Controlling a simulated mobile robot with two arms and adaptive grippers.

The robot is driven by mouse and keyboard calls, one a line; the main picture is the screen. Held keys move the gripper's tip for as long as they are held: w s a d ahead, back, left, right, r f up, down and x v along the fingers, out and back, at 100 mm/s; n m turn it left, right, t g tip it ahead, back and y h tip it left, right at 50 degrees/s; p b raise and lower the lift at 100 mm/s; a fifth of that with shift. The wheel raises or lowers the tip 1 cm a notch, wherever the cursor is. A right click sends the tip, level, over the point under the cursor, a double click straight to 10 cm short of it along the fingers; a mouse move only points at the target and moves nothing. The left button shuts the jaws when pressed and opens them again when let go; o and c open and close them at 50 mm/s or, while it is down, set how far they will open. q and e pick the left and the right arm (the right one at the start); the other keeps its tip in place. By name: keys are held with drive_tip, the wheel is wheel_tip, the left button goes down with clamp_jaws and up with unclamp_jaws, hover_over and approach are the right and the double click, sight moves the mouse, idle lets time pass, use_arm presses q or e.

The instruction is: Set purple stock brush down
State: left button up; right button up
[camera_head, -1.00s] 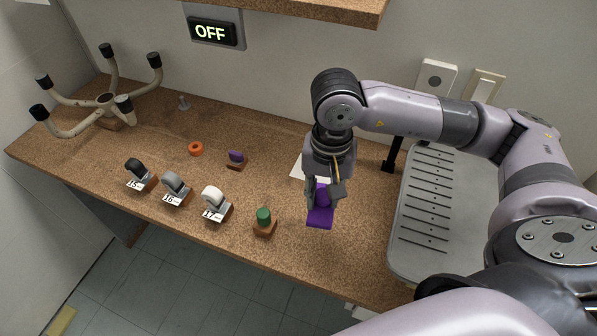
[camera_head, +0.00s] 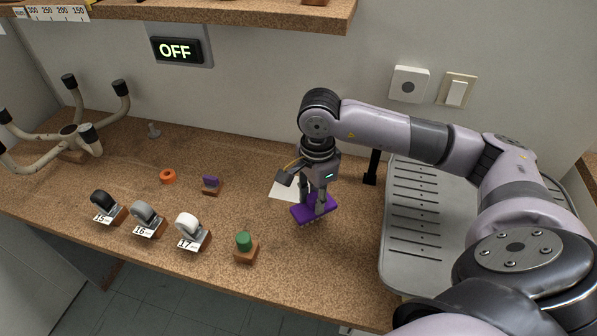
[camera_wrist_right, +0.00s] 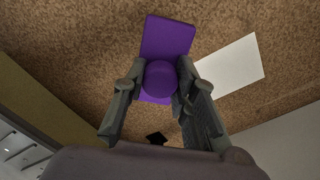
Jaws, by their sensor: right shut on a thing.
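The purple stock brush (camera_head: 314,208) has a flat purple block and a round knob. My right gripper (camera_head: 318,196) is shut on its knob, with the block level and low over or on the cork worktop; I cannot tell if it touches. In the right wrist view the brush (camera_wrist_right: 167,38) lies between my right gripper's fingers (camera_wrist_right: 158,92), its block stretching away from me. A white sheet (camera_head: 287,188) lies just behind and left of the brush. My left gripper is not in view.
Numbered holders (camera_head: 146,218) stand along the front edge, beside a green-topped block (camera_head: 245,247). A small purple piece on a wooden block (camera_head: 211,185) and an orange ring (camera_head: 168,176) sit farther back. A grey grooved tray (camera_head: 416,220) is at right. Cork around the brush is clear.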

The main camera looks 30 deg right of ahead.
drive_tip(key=w+d+p, duration=0.1)
drive_tip(key=w, duration=0.2)
drive_tip(key=w+d, duration=0.1)
drive_tip(key=w, duration=0.3)
drive_tip(key=w+d+p, duration=0.1)
drive_tip(key=w, duration=0.2)
drive_tip(key=shift+w+d+p, duration=0.1)
drive_tip(key=shift+w+p, duration=0.2)
drive_tip(key=shift+w, duration=0.1)
wheel_tip(320, 180, down, 3)
drive_tip(key=shift+f+p, duration=0.2)
drive_tip(key=shift+p, duration=0.5)
drive_tip(key=shift+f, duration=0.1)
drive_tip(key=shift+f+b, duration=0.2)
drive_tip(key=shift+b, duration=0.15)
drive_tip(key=o, duration=1)
drive_tip(key=shift+r, duration=0.1)
